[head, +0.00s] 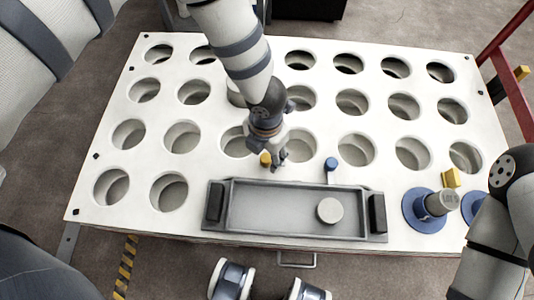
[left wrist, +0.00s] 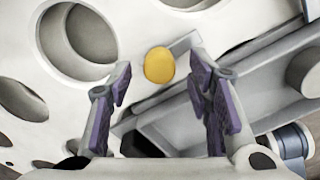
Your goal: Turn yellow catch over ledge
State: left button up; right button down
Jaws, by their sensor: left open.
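The yellow catch (head: 265,159) is a small rounded knob behind the long grey tray (head: 222,234), near its back edge. In the left wrist view the yellow catch (left wrist: 159,65) shows as an oval end beside a short grey bar. My left gripper (head: 279,161) points down just beside it in the head view. In the left wrist view my left gripper (left wrist: 160,78) has its purple-padded fingers spread wide, with the catch showing between the tips and nothing held. I cannot tell how far the tips are above the catch.
A blue catch (head: 331,164) stands farther right behind the tray. A round grey disc (head: 330,210) sits in the tray, with dark blocks at both ends. The white table (head: 210,125) has many round holes. A blue-based post (head: 424,210) stands at the right.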

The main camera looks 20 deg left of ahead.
pick_arm(q)
jog(key=shift+f, duration=0.5)
grip_shut()
